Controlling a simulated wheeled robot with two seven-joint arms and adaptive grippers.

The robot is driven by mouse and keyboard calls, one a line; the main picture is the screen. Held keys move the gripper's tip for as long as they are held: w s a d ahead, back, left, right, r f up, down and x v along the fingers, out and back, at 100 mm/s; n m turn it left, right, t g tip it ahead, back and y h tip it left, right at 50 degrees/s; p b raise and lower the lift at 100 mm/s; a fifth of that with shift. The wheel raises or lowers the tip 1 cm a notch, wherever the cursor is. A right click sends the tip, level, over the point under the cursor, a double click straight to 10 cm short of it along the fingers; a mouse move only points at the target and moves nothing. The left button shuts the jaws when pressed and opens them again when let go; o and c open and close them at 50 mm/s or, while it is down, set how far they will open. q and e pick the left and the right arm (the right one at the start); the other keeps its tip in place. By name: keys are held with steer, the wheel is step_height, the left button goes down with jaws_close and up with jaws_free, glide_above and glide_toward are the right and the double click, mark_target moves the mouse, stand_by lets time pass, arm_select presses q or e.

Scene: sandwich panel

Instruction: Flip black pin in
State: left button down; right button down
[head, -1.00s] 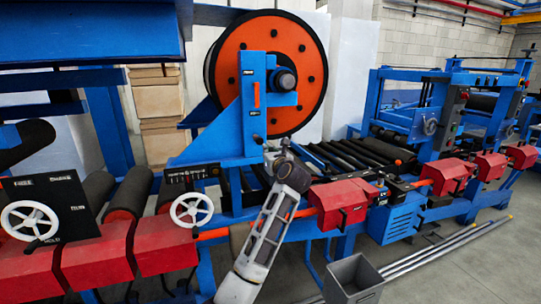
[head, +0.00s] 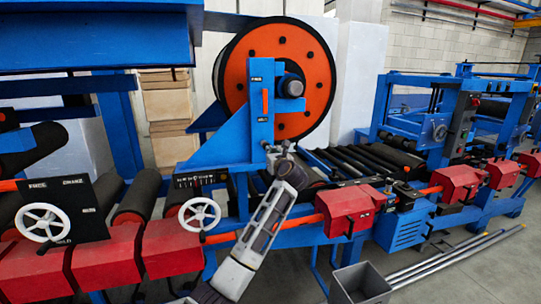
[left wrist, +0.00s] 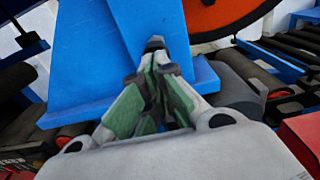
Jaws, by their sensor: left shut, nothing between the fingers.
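My left gripper (head: 272,151) is shut and empty, at the lower front of the blue upright post (head: 261,115) that stands before the large orange wheel (head: 298,52). In the left wrist view its green-padded fingers (left wrist: 154,50) come together against the blue post. A small dark tip (left wrist: 155,42) shows at their ends; I cannot tell whether it is the black pin or the fingertips, nor whether they touch. An orange handle (head: 265,102) stands upright on the post above the gripper. My right gripper is not in view.
Open floor lies at the right.

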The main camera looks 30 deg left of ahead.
arm_select(q)
steer(key=shift+x, duration=1.5)
steer(key=shift+r, duration=0.1)
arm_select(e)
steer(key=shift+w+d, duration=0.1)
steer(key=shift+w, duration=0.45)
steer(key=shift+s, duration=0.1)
